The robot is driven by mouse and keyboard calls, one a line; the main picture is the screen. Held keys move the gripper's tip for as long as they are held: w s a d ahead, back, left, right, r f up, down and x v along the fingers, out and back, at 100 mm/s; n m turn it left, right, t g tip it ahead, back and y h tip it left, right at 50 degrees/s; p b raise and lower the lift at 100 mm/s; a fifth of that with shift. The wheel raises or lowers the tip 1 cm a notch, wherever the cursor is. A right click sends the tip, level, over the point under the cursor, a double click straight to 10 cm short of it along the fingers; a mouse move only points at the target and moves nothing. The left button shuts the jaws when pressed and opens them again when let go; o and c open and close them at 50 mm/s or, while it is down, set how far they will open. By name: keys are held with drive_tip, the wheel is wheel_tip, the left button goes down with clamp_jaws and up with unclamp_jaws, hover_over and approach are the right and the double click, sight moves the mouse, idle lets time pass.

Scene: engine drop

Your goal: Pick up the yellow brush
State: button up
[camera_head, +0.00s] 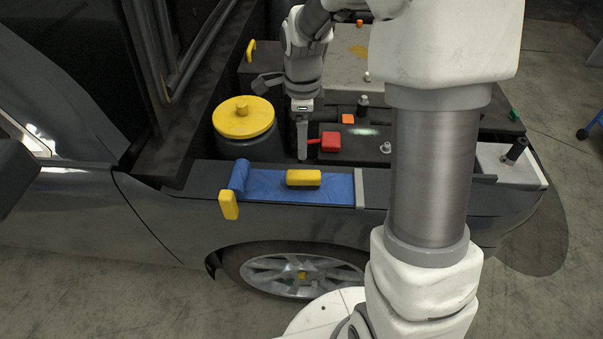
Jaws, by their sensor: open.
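A yellow block-shaped thing (303,178), which looks like the yellow brush, lies lengthwise on a blue mat (270,184) on the car's fender. Its lower side looks darker; I cannot make out bristles. My gripper (302,148) points down over the engine bay edge, just behind the mat and the yellow thing. It is open, with nothing seen in it. One finger shows clearly; the other is hard to make out. The gripper looks apart from the yellow thing.
A second yellow piece (229,205) hangs at the fender's edge left of the mat. A red block (331,141) is close right of my gripper. A yellow-capped reservoir (243,118) stands to its left. An orange cube (347,119) sits behind. My arm covers the right side.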

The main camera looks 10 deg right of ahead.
sight(304, 174)
wheel_tip(304, 174, down, 13)
drive_tip(key=shift+d+r+b, duration=0.15)
drive_tip(key=shift+b, duration=0.2)
drive_tip(key=shift+f+b, duration=0.25)
drive_tip(key=shift+b, duration=0.1)
idle(0.5)
clamp_jaws()
idle(0.5)
